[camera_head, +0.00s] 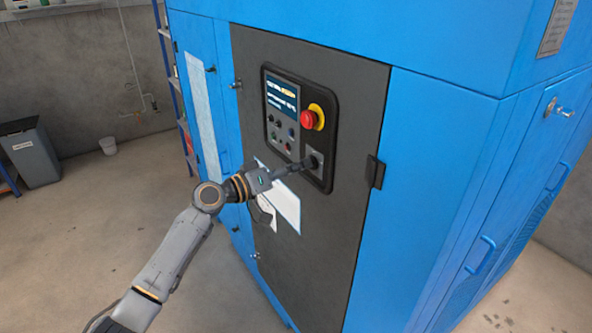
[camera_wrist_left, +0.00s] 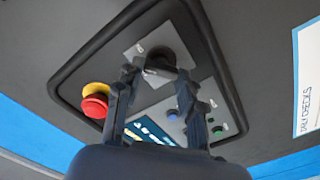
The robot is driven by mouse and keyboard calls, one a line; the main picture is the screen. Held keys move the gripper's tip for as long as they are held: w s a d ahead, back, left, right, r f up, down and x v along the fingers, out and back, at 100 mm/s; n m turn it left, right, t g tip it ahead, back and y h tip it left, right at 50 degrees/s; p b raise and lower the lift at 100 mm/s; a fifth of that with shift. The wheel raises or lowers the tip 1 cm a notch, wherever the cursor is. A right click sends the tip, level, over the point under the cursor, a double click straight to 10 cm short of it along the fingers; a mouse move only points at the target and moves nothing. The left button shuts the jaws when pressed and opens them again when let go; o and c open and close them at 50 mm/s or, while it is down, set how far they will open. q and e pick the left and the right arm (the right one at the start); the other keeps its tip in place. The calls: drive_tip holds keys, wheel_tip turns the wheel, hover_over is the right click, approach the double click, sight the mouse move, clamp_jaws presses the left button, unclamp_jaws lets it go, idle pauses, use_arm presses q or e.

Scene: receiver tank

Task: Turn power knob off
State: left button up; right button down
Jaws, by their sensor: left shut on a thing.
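The black power knob (camera_wrist_left: 161,57) sits on a light plate at the corner of the control panel (camera_head: 328,118). In the head view the knob is mostly hidden by my left gripper (camera_head: 309,163). The left gripper comes in from the left and reaches the lower right of the panel. In the left wrist view the two dark fingers of the gripper (camera_wrist_left: 161,76) are on either side of the knob, shut on it. The exact angle of the knob is hard to tell. My right gripper is not in view.
A red emergency stop button (camera_head: 308,120) on a yellow ring sits just above the knob. A lit screen (camera_head: 282,96) and small buttons are to its left. A door handle (camera_head: 375,172) sticks out to the right.

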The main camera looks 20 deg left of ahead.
use_arm(q)
drive_tip(key=n+p, duration=0.2)
drive_tip(key=n, duration=0.8)
drive_tip(key=shift+w+a+f, duration=0.1)
idle(0.6)
drive_tip(key=o, duration=1.2)
drive_tip(key=shift+c, duration=0.2)
drive_tip(key=v, duration=1.2)
drive_tip(key=shift+a+f, duration=0.1)
drive_tip(key=shift+f, duration=0.05)
